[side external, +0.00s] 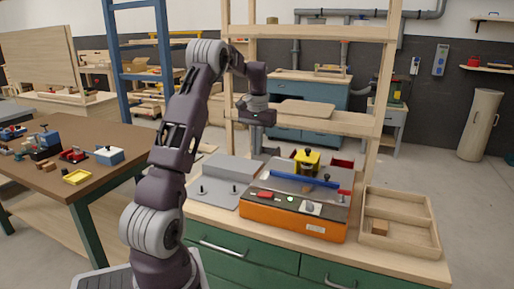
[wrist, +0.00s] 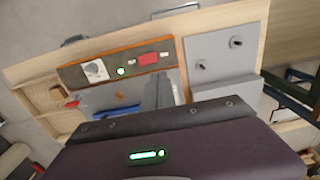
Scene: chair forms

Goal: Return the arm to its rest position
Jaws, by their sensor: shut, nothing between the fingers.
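My arm rises from the lower left in the side external view and bends at the top. My gripper (side external: 257,145) hangs above the workbench, behind and to the left of the orange machine (side external: 290,222). It points down and holds nothing. In the wrist view my gripper (wrist: 158,92) shows its dark body across the bottom, with the grey fingers together in front of the machine (wrist: 124,68). The fingers are clear of the machine and partly hide its grey top.
The machine carries a blue bar (side external: 300,177) and a yellow part (side external: 307,160). A grey plate (side external: 225,180) with knobs lies left of it. A wooden tray (side external: 400,235) with a small block stands right. Wooden shelf posts (side external: 384,90) rise behind. A brown table (side external: 120,138) stands left.

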